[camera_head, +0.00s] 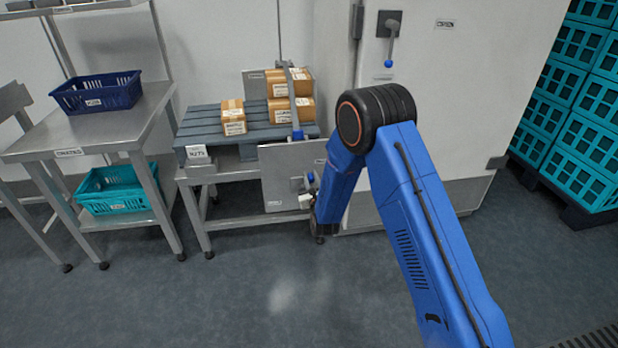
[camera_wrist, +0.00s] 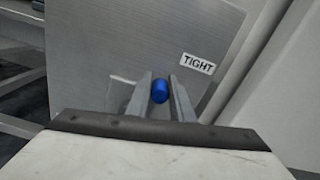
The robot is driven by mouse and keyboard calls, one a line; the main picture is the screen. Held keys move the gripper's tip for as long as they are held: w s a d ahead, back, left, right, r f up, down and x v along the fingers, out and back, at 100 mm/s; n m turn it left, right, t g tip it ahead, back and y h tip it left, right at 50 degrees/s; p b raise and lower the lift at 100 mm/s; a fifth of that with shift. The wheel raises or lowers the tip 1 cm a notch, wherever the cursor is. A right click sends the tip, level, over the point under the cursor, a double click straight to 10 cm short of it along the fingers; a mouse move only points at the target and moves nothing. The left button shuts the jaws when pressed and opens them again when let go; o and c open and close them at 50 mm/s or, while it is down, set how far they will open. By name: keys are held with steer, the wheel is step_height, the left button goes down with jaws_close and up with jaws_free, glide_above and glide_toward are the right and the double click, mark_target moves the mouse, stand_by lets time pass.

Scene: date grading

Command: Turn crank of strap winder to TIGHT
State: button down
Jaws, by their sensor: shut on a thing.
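The strap winder shows as a grey metal plate (camera_head: 283,178) on the front of the pallet stand in the head view. In the wrist view the plate (camera_wrist: 110,50) fills the middle, with a TIGHT label (camera_wrist: 198,64) to the right of my fingers. My gripper (camera_wrist: 160,92) is shut on the blue crank knob (camera_wrist: 160,90), which sits between the two fingertips. The crank's arm is mostly hidden behind the fingers. In the head view my gripper (camera_head: 306,201) is at the plate's right edge, partly hidden by my blue arm.
A slatted grey pallet (camera_head: 205,122) with several cartons (camera_head: 233,117) and a grey strap stands above the plate. A steel table (camera_head: 95,128) with a navy crate (camera_head: 97,92) is at left, a teal crate (camera_head: 120,190) below. A white cabinet (camera_head: 450,100) stands close at right. Floor in front is clear.

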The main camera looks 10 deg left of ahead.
steer(key=shift+d+f, duration=0.25)
steer(key=shift+f, duration=0.15)
steer(key=c, duration=1.7)
jaws_free()
steer(key=shift+o, duration=0.6)
steer(key=shift+r, duration=0.1)
steer(key=shift+a, duration=0.1)
steer(key=v, duration=1.7)
steer(key=shift+s, duration=0.2)
steer(key=shift+r, duration=0.1)
steer(key=shift+c, duration=0.5)
